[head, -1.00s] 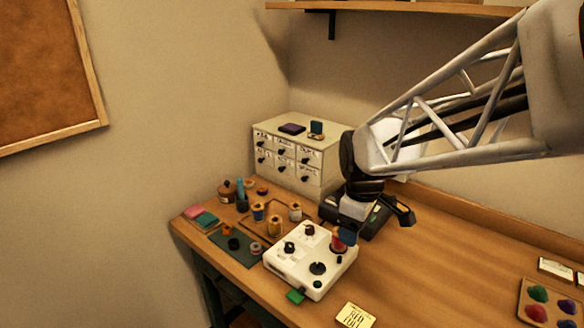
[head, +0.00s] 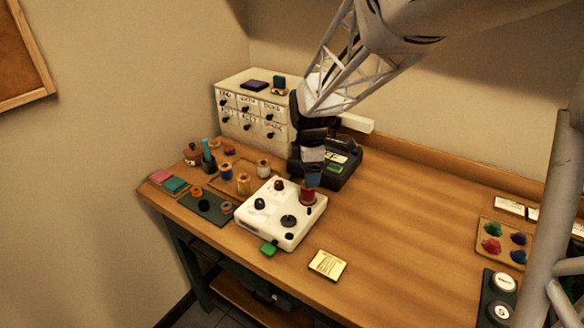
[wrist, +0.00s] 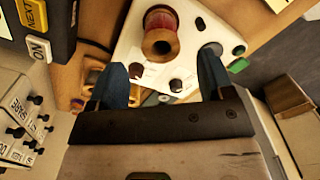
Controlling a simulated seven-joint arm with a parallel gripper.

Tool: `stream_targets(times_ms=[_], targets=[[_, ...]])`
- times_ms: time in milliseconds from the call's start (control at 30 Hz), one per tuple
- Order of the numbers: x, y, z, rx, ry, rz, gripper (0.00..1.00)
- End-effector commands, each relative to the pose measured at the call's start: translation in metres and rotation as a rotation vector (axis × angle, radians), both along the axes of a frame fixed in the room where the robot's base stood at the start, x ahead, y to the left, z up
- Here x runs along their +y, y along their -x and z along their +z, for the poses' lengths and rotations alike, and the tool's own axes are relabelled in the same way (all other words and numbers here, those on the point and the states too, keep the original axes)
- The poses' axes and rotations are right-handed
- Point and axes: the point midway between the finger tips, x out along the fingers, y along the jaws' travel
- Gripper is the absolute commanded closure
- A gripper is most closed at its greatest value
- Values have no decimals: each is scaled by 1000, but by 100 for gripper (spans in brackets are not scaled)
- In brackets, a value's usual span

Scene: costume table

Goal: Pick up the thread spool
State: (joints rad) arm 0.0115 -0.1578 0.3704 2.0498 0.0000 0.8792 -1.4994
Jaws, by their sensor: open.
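A red thread spool (head: 307,196) with a wooden top stands upright on the far right part of a white control box (head: 268,233). In the wrist view the spool (wrist: 160,42) is seen from above, ahead of the fingertips and roughly centred between them. My gripper (head: 313,181) is just above and beside the spool in the head view, partly covering it. In the wrist view my gripper (wrist: 164,72) has its two blue fingers apart with nothing held between them. I cannot tell whether a finger touches the spool.
Knobs (head: 288,221) stick up from the white box. A black device (head: 336,166) stands close behind. Several other spools (head: 243,183) stand on a tray to the left. A drawer cabinet (head: 238,112) is at the back. The right middle of the table is clear.

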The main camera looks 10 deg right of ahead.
Motion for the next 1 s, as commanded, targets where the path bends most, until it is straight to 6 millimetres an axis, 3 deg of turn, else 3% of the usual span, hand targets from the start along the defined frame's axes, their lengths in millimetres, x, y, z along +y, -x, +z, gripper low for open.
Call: stream_targets(times_ms=[400,767,1000], targets=[[0,0,-24,0,0,-1,26],[0,0,-26,0,0,-1,26],[1,1,-43,2,0,-1,26]])
